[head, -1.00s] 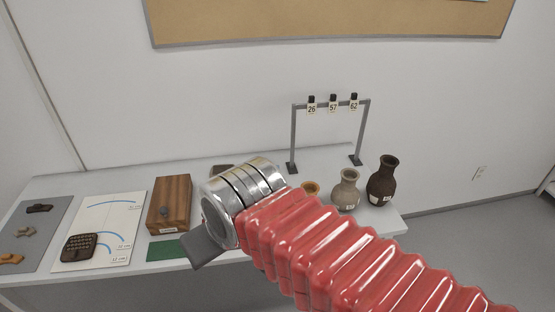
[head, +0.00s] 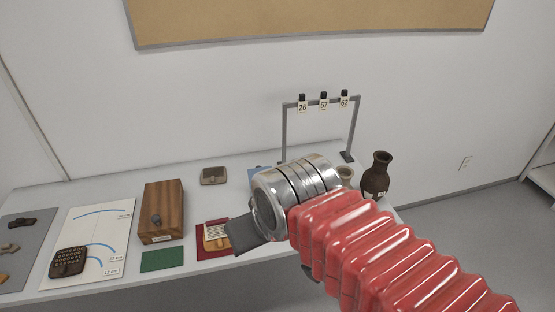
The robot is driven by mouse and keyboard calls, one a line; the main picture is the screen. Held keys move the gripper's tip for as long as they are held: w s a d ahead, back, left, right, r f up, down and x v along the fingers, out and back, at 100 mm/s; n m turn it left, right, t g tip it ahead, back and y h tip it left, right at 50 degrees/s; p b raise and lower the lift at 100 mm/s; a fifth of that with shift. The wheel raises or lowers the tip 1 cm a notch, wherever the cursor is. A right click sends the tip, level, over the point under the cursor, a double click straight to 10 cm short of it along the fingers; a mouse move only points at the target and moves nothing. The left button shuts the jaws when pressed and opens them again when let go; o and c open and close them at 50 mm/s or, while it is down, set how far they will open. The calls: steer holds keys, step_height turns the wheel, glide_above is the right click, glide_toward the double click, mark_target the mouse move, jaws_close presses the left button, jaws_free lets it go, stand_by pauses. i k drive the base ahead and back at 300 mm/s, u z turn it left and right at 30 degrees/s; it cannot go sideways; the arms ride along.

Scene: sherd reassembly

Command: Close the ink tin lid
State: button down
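A small box-like item with a pale upper face (head: 215,230) sits on a dark red base near the table's front edge, just left of my gripper. It may be the ink tin with its lid raised, but it is too small to be sure. My gripper (head: 246,234) shows as a dark grey jaw beside and above its right side, seen from behind. Its fingertips and anything between them are hidden, so I cannot tell whether it is open or shut. I cannot tell whether the jaw touches the item.
A wooden box (head: 162,209) with a grey knob stands left, behind a green mat (head: 163,260). A brown box (head: 213,175) lies at the back. A white sheet (head: 92,243) bears a dark gridded piece (head: 68,262). A dark vase (head: 376,176) and tag rack (head: 284,132) stand right.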

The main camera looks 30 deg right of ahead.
mark_target(251, 172)
steer(key=u, duration=0.05)
steer(key=i, duration=1)
steer(key=z, duration=0.05)
